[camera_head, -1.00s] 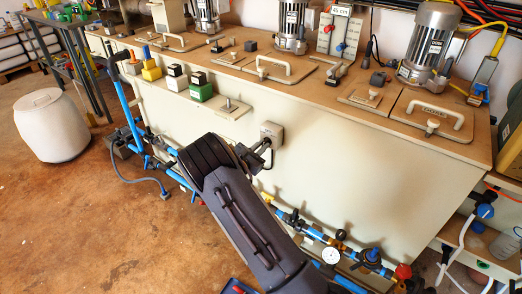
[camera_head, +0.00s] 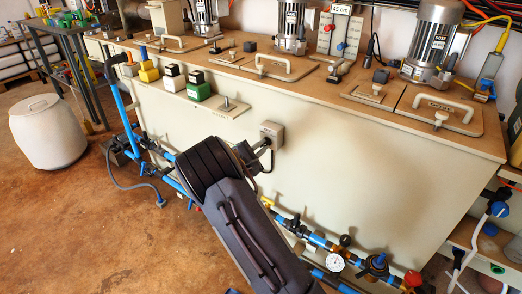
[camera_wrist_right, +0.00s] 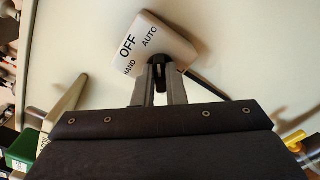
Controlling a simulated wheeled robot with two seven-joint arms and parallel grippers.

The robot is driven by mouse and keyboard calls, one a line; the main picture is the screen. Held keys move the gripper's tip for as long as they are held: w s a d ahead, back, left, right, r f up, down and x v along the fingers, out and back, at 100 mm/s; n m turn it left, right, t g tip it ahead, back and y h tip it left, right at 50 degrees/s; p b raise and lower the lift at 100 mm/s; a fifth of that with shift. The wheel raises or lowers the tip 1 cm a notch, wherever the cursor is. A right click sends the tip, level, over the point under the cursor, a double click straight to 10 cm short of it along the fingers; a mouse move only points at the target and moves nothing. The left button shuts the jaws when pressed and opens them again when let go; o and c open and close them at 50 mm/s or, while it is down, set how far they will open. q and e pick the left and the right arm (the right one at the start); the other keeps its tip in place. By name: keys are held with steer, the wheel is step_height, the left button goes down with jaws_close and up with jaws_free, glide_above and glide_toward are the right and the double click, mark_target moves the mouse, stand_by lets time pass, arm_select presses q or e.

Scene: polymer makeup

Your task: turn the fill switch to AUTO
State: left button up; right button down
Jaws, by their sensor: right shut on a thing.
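The fill switch (camera_head: 271,132) is a small grey box on the front wall of the long cream tank, below the tank's top edge. In the right wrist view its face (camera_wrist_right: 170,36) reads OFF, AUTO and HAND, tilted in the picture. My right gripper (camera_head: 262,147) is at the box. In the right wrist view its two fingers (camera_wrist_right: 159,72) are shut on the black switch knob (camera_wrist_right: 159,76) at the lower edge of the face. The fingers hide much of the knob, so I cannot tell which label it points to. My left gripper is not in view.
Blue pipes with valves and a gauge (camera_head: 334,262) run low along the tank front. A white barrel (camera_head: 47,132) stands on the open floor at left.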

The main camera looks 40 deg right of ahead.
stand_by(0.4)
steer(key=c, duration=1.5)
jaws_free()
steer(key=shift+a, duration=0.1)
steer(key=p+v, duration=0.1)
steer(key=v, duration=0.6)
steer(key=shift+s+a, duration=0.2)
steer(key=shift+a, duration=0.15)
steer(key=shift+d, duration=0.1)
